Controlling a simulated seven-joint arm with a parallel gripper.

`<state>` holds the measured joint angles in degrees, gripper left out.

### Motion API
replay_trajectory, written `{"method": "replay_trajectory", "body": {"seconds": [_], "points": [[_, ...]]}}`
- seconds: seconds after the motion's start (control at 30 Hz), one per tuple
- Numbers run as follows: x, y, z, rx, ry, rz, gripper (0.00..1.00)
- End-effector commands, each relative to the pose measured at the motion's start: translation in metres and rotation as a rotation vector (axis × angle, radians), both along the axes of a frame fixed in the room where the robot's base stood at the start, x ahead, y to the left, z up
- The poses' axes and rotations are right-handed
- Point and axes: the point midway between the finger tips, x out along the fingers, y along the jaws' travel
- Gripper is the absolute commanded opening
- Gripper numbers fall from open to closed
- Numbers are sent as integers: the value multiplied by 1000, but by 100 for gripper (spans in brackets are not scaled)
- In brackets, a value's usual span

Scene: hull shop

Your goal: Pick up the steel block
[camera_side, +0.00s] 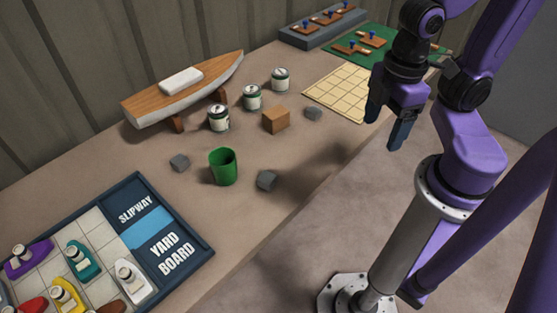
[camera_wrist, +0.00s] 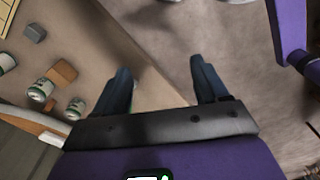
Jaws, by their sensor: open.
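Three small grey blocks lie on the bench in the side view: one left of the green cup (camera_side: 180,162), one just right of it (camera_side: 267,180), and one right of the brown cube (camera_side: 313,114). They look alike, and I cannot tell which is steel. One grey block (camera_wrist: 35,33) shows at the left of the wrist view. My gripper (camera_side: 386,124) is open and empty, raised near the bench's front edge, right of the blocks. In the wrist view its fingers (camera_wrist: 160,76) are apart with bare floor and bench edge beyond.
The green cup (camera_side: 223,167), brown cube (camera_side: 276,120) and three cans (camera_side: 251,98) stand around the blocks. A model boat (camera_side: 185,88) is behind them. The yard board (camera_side: 170,250) with toy boats is front left. A gridded mat (camera_side: 342,93) lies behind my gripper.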

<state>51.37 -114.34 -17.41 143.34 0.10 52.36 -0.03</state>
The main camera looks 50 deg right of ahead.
Motion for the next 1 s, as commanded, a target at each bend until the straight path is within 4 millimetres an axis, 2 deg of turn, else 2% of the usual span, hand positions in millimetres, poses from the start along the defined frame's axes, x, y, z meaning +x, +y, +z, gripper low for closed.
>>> {"method": "replay_trajectory", "body": {"seconds": [0.13,0.23,0.5,0.7,0.83,1.0], "points": [[12,10,0,-10,-3,36,73],[35,26,-1,-27,-7,103,73],[121,81,-19,-93,-8,371,73],[178,109,-41,-131,7,552,73],[201,118,-53,-147,16,628,73],[212,121,-61,-153,21,668,73]]}}
